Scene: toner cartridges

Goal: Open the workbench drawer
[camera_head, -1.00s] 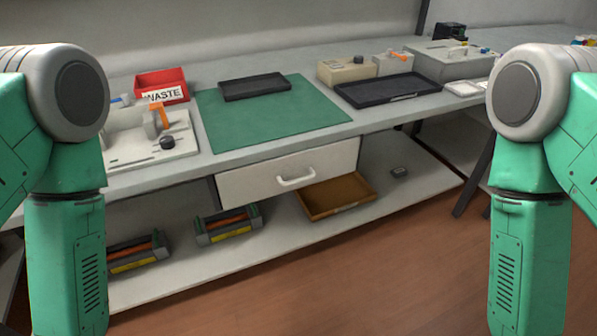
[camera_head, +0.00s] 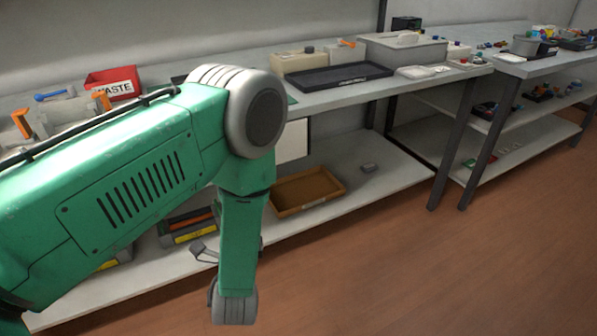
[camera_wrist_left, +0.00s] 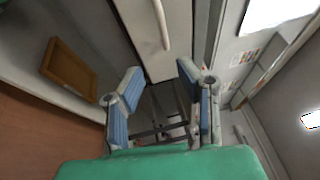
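The white workbench drawer (camera_head: 293,140) hangs under the bench top; my left arm covers most of its front and its handle in the head view. In the left wrist view the drawer front (camera_wrist_left: 135,22) and its pale bar handle (camera_wrist_left: 161,22) show at the top. My left gripper (camera_wrist_left: 159,68) is open, its two blue-padded fingers spread and empty. The handle lies beyond the fingertips, apart from them. In the head view the gripper is mostly hidden behind my arm. My right gripper is not in view.
A brown tray (camera_head: 276,208) sits on the lower shelf (camera_head: 385,180) below the drawer. On the bench are a red waste bin (camera_head: 97,91), a black tray (camera_head: 308,82) and a grey box (camera_head: 385,52). The floor (camera_head: 400,270) in front is clear.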

